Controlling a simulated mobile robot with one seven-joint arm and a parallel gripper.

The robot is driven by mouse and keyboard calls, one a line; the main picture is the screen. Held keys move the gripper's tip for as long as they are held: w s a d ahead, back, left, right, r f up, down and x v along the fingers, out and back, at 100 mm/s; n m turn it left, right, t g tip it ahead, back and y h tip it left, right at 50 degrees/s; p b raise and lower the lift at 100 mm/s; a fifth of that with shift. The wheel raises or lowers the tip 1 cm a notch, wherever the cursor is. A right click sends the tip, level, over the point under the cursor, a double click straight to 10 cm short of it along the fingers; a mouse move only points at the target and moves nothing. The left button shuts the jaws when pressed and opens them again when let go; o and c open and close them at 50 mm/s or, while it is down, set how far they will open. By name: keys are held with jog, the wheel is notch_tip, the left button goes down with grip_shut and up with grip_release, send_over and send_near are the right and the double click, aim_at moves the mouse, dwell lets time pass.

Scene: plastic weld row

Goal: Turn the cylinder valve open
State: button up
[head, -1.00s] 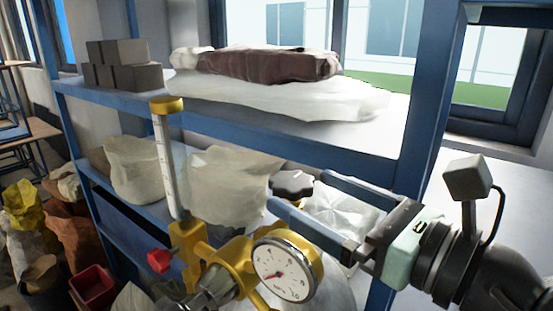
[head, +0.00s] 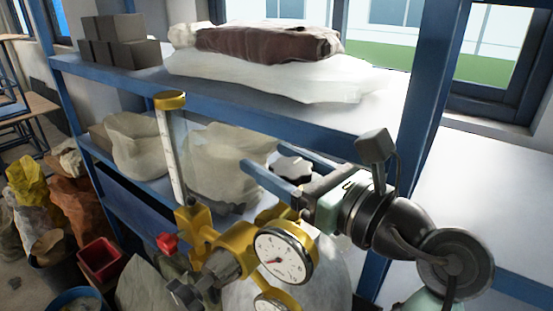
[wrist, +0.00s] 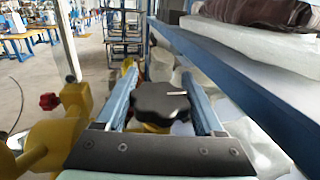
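The cylinder valve's black lobed handwheel (head: 292,168) shows in the head view behind the yellow regulator (head: 205,240) and its white dial gauge (head: 283,257). My gripper (head: 260,154) reaches in from the right, its two blue fingers apart. In the wrist view the handwheel (wrist: 160,102) sits between the fingers of my gripper (wrist: 161,73), with a pale mark on its top. The fingers lie close along both its sides; I cannot tell whether they touch it. The cylinder's pale body (head: 325,285) is partly hidden below the regulator.
A clear flow tube with a yellow cap (head: 170,100) stands upright left of the handwheel. A red knob (head: 167,242) sticks out at the regulator's left. Behind is a blue shelf (head: 230,110) with sacks. A blue post (head: 415,130) rises behind my arm.

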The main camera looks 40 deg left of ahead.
jog(key=c, duration=0.7)
jog(key=shift+f+n+g+b, duration=0.1)
jog(key=shift+n+g+b, duration=0.3)
jog(key=shift+g+b, duration=0.3)
jog(key=shift+s+f+n+g+b, duration=0.15)
jog(key=shift+n+g+b, duration=0.45)
jog(key=shift+g+b, duration=0.25)
jog(key=n+g+b, duration=0.1)
jog(key=g, duration=0.1)
jog(key=n+g+b, duration=0.1)
jog(key=g+b, duration=0.1)
jog(key=shift+s, duration=0.3)
jog(key=n+g, duration=0.1)
jog(key=n+g+h+b, duration=0.1)
jog(key=g+b, duration=0.1)
jog(key=shift+s+d+r+n+h, duration=0.2)
jog(key=shift+s+n+h, duration=0.1)
jog(key=shift+n, duration=0.1)
jog(key=shift+s+d+r+n+g+h+b, duration=0.2)
jog(key=shift+n+g+h, duration=0.4)
jog(key=shift+g, duration=0.4)
jog(key=shift+s+a+f+n+g+h+b, duration=0.1)
jog(key=shift+n+g+h+b, duration=0.15)
jog(key=shift+n+g+h, duration=0.45)
jog(key=shift+g, duration=0.35)
